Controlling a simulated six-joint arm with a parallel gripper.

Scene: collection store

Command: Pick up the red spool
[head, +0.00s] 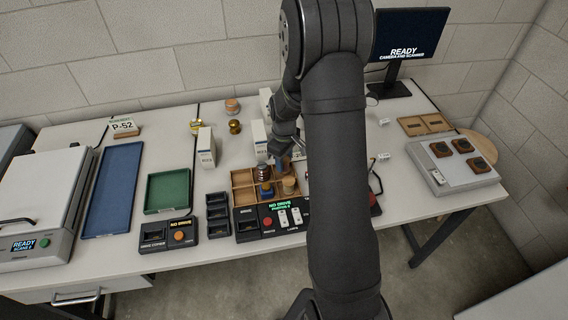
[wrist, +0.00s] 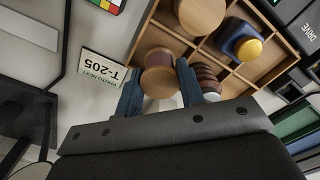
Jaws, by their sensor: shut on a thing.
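In the wrist view my gripper (wrist: 158,78) is shut on a spool (wrist: 160,60) with pale wooden ends and a dull reddish-brown winding; one blue finger is on each side. I take it for the red spool. It is at the edge of the compartment tray; whether it is clear of the tray floor I cannot tell. In the head view my gripper (head: 284,161) is over the back right of the wooden tray (head: 242,179), and the held spool is mostly hidden there.
Close beside one finger is a brown ringed piece (wrist: 207,79). A blue block with a yellow knob (wrist: 243,46) and a round wooden piece (wrist: 201,14) are in other compartments. A T-205 card (wrist: 103,68) lies outside the tray. White boxes (head: 259,139) stand behind it.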

